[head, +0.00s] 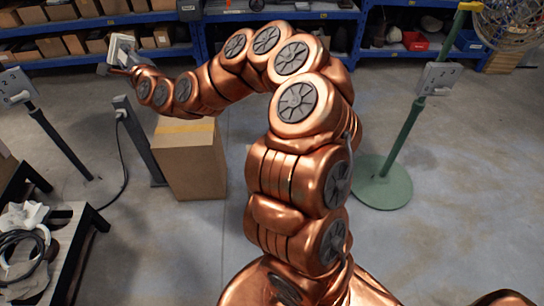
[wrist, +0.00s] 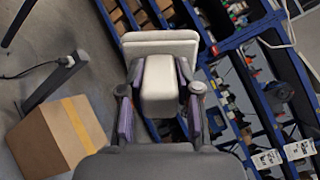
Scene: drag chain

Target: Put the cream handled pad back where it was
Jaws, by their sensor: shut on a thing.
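The cream handled pad (head: 122,46) is held up in the air at the upper left of the head view. In the wrist view its flat plate (wrist: 160,42) faces away from me and its blocky handle (wrist: 159,88) lies between my fingers. My gripper (head: 122,69) is shut on the handle; its two fingers also show in the wrist view (wrist: 160,78). In the head view the handle is small and partly hidden by the fingers. Nothing is seen touching the pad except my gripper.
A cardboard box (head: 190,165) stands below my forearm, beside a short grey post (head: 138,140) with a cable. Stands with plates marked 2 are at left (head: 15,88) and right (head: 438,78). A black table (head: 75,245) is lower left. Blue shelves (head: 340,30) line the back.

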